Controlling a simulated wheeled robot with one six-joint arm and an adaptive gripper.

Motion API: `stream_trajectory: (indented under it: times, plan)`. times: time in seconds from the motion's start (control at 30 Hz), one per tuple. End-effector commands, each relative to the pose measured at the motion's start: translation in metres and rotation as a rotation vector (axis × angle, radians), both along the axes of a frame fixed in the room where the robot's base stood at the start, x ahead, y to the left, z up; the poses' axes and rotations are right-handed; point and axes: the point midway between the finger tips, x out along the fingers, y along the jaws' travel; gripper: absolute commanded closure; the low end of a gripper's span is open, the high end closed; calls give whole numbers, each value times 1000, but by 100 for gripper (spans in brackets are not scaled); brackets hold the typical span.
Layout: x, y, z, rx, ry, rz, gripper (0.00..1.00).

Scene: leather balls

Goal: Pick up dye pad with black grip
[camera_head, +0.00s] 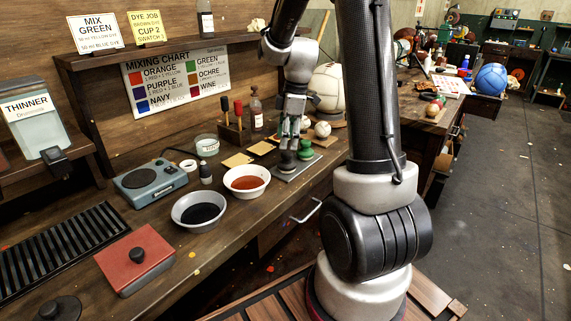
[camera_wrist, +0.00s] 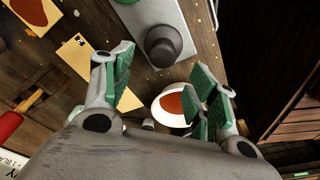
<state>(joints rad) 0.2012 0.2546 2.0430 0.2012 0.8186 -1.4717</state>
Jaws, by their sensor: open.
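The dye pad with a black grip (camera_head: 287,161) stands on a metal plate (camera_head: 285,177) on the workbench, beside a green-gripped one (camera_head: 305,150). In the wrist view a dark, round, knobbed piece (camera_wrist: 163,44), seemingly the same pad, sits upright on the pale plate (camera_wrist: 148,14). My gripper (camera_head: 287,141) is above the pad in the head view, pointing down. In the wrist view its green-padded fingers (camera_wrist: 163,82) are spread apart with nothing between them. The pad lies beyond the fingertips, and I cannot tell the exact gap.
A white bowl of orange dye (camera_head: 246,182) and a grey bowl of dark dye (camera_head: 199,209) stand left of the plate. A wooden tool block (camera_head: 234,133), a bottle (camera_head: 256,114) and pale balls (camera_head: 322,130) crowd the bench nearby. A red box (camera_head: 135,260) is front left.

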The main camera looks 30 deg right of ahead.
Motion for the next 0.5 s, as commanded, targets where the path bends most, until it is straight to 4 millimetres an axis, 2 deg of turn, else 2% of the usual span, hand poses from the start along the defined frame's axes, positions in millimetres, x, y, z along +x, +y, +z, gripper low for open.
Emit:
stream_trajectory:
  times: [0.3,0.5]
  plan:
    - [-2,0,-47,0,4,-2,42]
    - [0,3,-64,-1,1,-2,42]
